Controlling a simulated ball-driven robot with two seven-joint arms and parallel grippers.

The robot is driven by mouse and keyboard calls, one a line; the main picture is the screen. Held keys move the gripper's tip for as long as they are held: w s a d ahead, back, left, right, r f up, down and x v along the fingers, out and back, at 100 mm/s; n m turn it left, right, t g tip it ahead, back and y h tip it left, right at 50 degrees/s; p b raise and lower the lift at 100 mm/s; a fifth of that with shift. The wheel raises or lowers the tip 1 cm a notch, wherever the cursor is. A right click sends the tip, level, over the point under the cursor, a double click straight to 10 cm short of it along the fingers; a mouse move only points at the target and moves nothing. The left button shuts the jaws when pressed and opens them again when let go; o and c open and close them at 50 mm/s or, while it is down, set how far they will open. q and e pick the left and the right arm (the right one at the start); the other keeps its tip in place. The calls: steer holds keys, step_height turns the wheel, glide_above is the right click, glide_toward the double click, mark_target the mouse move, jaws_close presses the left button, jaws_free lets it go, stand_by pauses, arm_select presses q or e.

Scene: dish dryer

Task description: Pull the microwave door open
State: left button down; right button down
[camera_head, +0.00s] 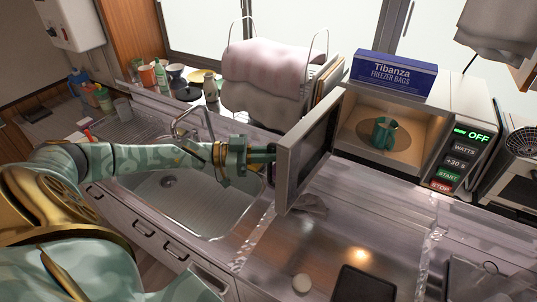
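The microwave (474,103) stands at the right on the counter, its dark panel reading OFF. Its door (298,160) is swung wide open toward the left, showing the lit cavity. A dark green mug (382,133) stands inside on the turntable. My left arm reaches in from the left above the sink. My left gripper (266,157) is at the door's outer face. The fingertips are small and partly hidden by the wrist and door, so I cannot tell whether they grip anything. My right gripper is not in view.
A blue freezer-bag box (394,73) lies on top of the microwave. A dish rack with a pink cloth (266,62) stands behind the door. The sink (170,205) and faucet (190,118) lie under and behind my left arm. A dark flat item (365,284) lies in front.

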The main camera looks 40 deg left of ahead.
arm_select(q)
steer(key=c, duration=1.7)
jaws_free()
steer(key=shift+w, duration=0.1)
steer(key=shift+o, duration=0.9)
steer(key=shift+w, duration=0.15)
steer(key=b+v, duration=0.2)
steer(key=v, duration=1.4)
steer(key=shift+b, duration=0.3)
